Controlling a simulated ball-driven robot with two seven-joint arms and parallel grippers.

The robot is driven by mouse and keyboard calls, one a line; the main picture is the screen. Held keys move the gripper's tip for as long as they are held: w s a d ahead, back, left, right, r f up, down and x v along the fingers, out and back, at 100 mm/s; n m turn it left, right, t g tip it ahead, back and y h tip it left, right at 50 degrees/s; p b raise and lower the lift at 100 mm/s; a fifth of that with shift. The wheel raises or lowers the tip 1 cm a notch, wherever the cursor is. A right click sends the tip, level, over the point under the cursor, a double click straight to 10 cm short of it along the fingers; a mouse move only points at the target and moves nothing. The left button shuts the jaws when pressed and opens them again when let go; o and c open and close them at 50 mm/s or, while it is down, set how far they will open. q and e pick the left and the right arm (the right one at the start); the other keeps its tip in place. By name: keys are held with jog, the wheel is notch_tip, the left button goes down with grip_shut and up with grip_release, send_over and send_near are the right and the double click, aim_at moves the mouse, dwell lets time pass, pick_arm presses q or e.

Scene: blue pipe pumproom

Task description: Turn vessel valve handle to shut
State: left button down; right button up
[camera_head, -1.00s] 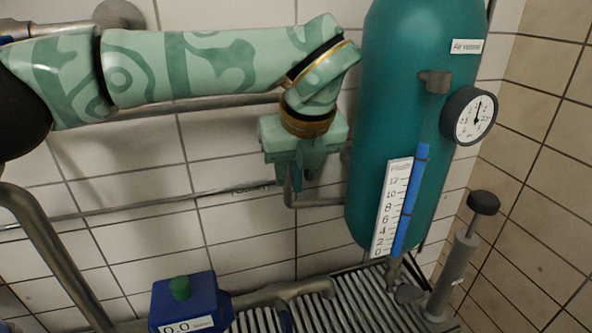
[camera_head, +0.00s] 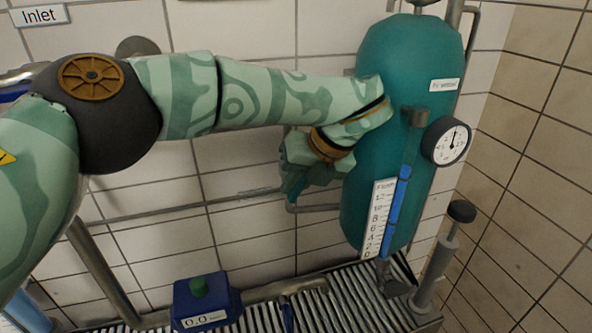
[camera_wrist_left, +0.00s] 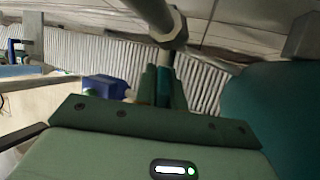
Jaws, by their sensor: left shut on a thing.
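The green vessel (camera_head: 385,150) stands upright at the right of the head view, and its side shows in the wrist view (camera_wrist_left: 275,115). My left gripper (camera_head: 292,190) is at a thin grey pipe (camera_head: 318,208) just left of the vessel. In the left wrist view its fingers (camera_wrist_left: 164,88) are close together below a grey pipe fitting (camera_wrist_left: 174,28). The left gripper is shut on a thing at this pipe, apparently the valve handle. The handle is mostly hidden by fingers and wrist, so its angle cannot be told. My right gripper is not in view.
A round gauge (camera_head: 446,141) and a level scale (camera_head: 377,218) with a blue tube are on the vessel. A grey hand pump (camera_head: 437,262) stands right of it. A blue box (camera_head: 207,302) with a green button, reading 0.0, is below. A slatted grate (camera_head: 345,297) lies underneath.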

pick_arm(q)
jog(key=c, duration=1.5)
grip_release()
jog(key=shift+r, duration=0.1)
jog(key=shift+r, duration=0.35)
notch_tip(320, 180, up, 3)
jog(key=shift+s+r+p, duration=0.1)
jog(key=shift+p, duration=0.3)
jog(key=s+r, duration=0.3)
jog(key=s, duration=0.1)
jog(key=s+r+p, duration=0.1)
jog(key=s+r, duration=0.2)
jog(key=s, duration=0.2)
jog(key=s+r+p, duration=0.1)
jog(key=s+r, duration=0.2)
jog(key=s, duration=0.1)
jog(key=shift+s, duration=0.35)
